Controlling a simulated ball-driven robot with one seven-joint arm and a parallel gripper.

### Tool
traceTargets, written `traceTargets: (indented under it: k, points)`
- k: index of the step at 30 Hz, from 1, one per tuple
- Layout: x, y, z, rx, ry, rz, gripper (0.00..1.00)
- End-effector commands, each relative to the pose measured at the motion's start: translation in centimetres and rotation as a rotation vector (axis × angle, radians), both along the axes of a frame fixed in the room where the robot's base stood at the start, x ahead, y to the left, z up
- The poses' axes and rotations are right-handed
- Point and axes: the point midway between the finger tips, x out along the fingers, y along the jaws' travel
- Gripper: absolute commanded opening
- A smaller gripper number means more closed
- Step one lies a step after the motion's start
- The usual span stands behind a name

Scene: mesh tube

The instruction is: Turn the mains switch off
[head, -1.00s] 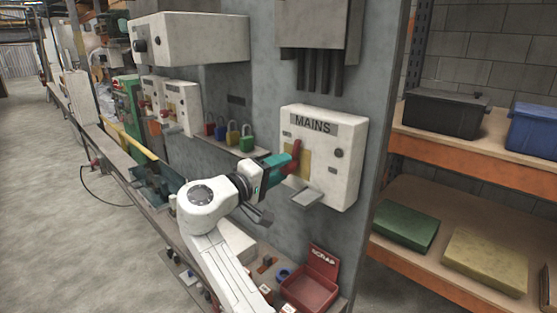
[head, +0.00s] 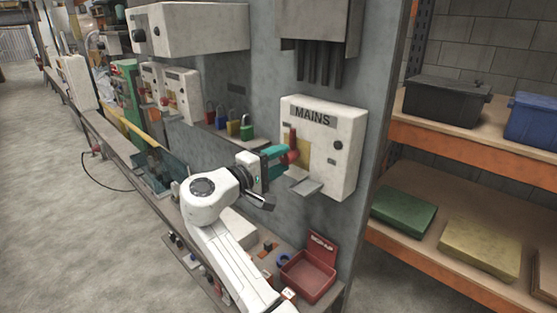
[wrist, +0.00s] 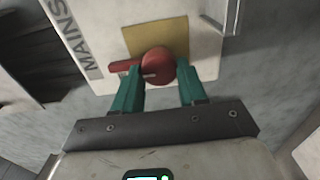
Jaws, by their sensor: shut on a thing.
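The mains switch box (head: 341,172) is pale, labelled MAINS, and fixed to the grey panel. Its red switch handle (head: 292,138) sits on a yellow plate, with its lever pointing up toward the label. In the wrist view the red handle (wrist: 158,65) shows a round hub, with the lever extending left toward the MAINS lettering. My gripper (head: 284,160) is at the handle, its teal fingers one above the other. In the wrist view my gripper (wrist: 161,78) has a finger on each side of the hub, shut on the handle. The inner finger contact is partly hidden.
A grey ledge (head: 305,187) juts out below the switch. A red scrap bin (head: 308,275) stands on the bench below. A shelf (head: 460,140) with boxes is at right. Open floor lies at left.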

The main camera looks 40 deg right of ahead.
Motion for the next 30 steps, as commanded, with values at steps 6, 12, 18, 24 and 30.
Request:
traceTargets:
  k: [6, 12, 18, 24, 30]
  points:
    - [0.1, 0.1, 0.0, -0.001, 0.001, 0.006, 0.58]
    - [0.1, 0.1, 0.0, 0.000, 0.000, 0.003, 0.67]
    - [0.0, 0.4, -0.1, 0.000, -0.001, 0.002, 0.67]
    - [0.0, 3.1, -0.3, -0.001, -0.003, 0.006, 0.67]
    - [-0.1, 7.1, -0.3, -0.001, -0.002, 0.007, 0.67]
